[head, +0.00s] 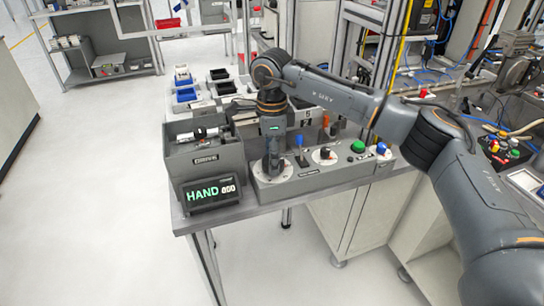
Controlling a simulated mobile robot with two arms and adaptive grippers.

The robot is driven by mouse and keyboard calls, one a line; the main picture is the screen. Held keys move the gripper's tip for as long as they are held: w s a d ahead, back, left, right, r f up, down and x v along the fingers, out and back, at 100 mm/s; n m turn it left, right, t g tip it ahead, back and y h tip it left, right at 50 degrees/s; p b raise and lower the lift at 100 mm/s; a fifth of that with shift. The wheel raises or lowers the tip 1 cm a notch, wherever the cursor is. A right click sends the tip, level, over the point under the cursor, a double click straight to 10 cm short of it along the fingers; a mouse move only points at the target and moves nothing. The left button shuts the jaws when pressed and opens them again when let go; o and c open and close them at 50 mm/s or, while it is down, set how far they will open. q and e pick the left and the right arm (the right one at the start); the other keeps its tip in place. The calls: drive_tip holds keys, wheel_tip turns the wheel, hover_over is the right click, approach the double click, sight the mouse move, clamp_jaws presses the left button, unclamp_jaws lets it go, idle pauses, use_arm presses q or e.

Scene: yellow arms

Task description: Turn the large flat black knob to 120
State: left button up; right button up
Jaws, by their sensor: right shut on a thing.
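My right gripper (272,174) points straight down onto the left end of the grey control panel (310,182). It is shut on the large flat black knob, which my gripper hides almost wholly. A part of a white dial plate (260,178) shows around the gripper's tip; its marks are too small to read. Left of the panel, a dark display (212,192) shows green "HAND" and white digits that look like zeros but are not clear. My left gripper is not in view.
Right of my gripper the panel carries a blue switch (299,141), a smaller black knob on a white dial (325,154), a green button (358,147) and a blue button (381,148). A grey box marked DRIVE (205,160) stands close on the left. Trays lie behind.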

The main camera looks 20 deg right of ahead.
drive_tip(key=shift+r, duration=0.15)
drive_tip(key=o, duration=1.2)
wheel_tip(320, 180, up, 12)
drive_tip(key=shift+f, duration=0.1)
